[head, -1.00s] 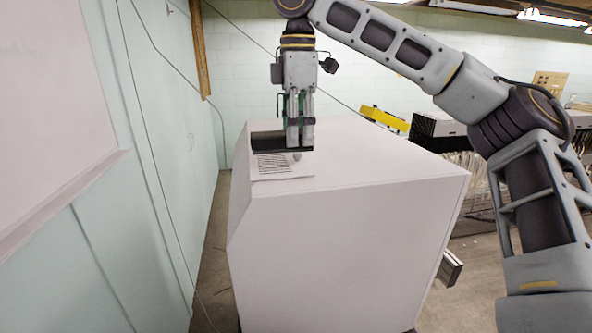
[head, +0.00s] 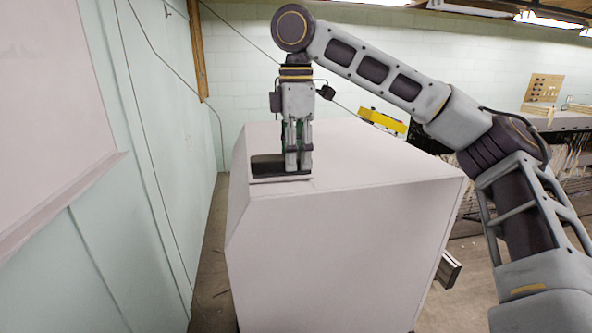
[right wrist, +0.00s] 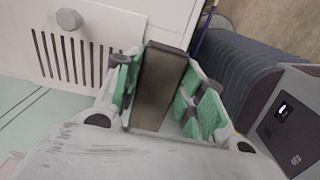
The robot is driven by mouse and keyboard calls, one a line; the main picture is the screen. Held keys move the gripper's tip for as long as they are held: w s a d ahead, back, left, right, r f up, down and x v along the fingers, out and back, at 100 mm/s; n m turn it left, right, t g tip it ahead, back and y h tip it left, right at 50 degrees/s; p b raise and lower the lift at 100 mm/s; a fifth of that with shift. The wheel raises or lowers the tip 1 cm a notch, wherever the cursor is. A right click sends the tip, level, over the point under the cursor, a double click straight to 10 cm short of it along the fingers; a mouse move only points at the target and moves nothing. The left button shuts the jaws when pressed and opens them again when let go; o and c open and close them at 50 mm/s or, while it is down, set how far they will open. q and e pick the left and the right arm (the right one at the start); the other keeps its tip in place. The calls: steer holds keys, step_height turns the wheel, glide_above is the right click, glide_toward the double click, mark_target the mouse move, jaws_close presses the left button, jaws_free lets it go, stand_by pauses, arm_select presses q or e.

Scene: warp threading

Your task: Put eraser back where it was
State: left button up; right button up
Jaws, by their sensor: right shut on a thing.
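The eraser is a dark, oblong block (head: 265,168). My right gripper (head: 298,166) points down and is shut on its right part, at the front left of the top of a big white box (head: 345,240). The eraser sits at or just above that top; I cannot tell if it touches. In the right wrist view the eraser (right wrist: 160,88) stands between the green finger pads of the gripper (right wrist: 165,95). My left gripper is not in view.
A slotted white panel (right wrist: 110,40) with a round grey knob (right wrist: 68,19) shows in the right wrist view. A pale board (head: 50,100) with a ledge is on the left wall. A yellow object (head: 383,120) lies behind the box. The box top right of the gripper is clear.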

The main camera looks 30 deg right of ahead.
steer(key=shift+f, duration=1.9)
steer(key=o, duration=1)
steer(key=shift+r, duration=0.15)
steer(key=shift+r, duration=5.85)
